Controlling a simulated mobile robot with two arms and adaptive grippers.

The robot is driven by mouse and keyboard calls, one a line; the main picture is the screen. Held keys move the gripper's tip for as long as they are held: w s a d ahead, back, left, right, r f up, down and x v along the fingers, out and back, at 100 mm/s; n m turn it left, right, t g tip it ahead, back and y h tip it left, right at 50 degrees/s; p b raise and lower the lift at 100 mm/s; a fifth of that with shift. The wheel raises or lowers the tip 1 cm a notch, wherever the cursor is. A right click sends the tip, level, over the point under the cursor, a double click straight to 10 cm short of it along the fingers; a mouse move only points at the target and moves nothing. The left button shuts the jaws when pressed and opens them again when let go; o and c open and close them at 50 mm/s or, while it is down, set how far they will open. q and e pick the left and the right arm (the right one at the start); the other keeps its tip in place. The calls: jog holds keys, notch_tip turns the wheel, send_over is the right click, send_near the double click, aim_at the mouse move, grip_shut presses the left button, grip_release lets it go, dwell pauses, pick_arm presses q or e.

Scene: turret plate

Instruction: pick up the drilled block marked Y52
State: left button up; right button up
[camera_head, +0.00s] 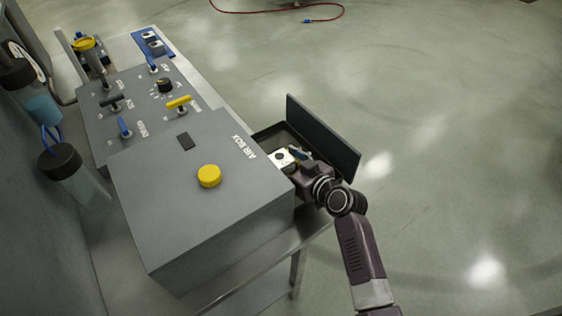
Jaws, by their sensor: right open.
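A small pale block with a dark hole (281,156) sits in the open dark drawer-like compartment (268,134) beside the grey box labelled AIR BOX (232,180). Any marking on the block is too small to read, so I cannot tell if it is Y52. My right gripper (295,159) is open and reaches into the compartment from the lower right, close to the block. Whether the fingers touch it I cannot tell. The gripper hides part of the compartment. My left gripper is not in view.
A dark upright panel (330,140) stands along the compartment's right side. A yellow button (209,176) tops the grey box. A control panel (135,120) with knobs and levers lies behind it. Black-capped bottles (60,160) are at left. The floor at right is clear.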

jog(key=c, duration=1.6)
jog(key=shift+r, duration=0.15)
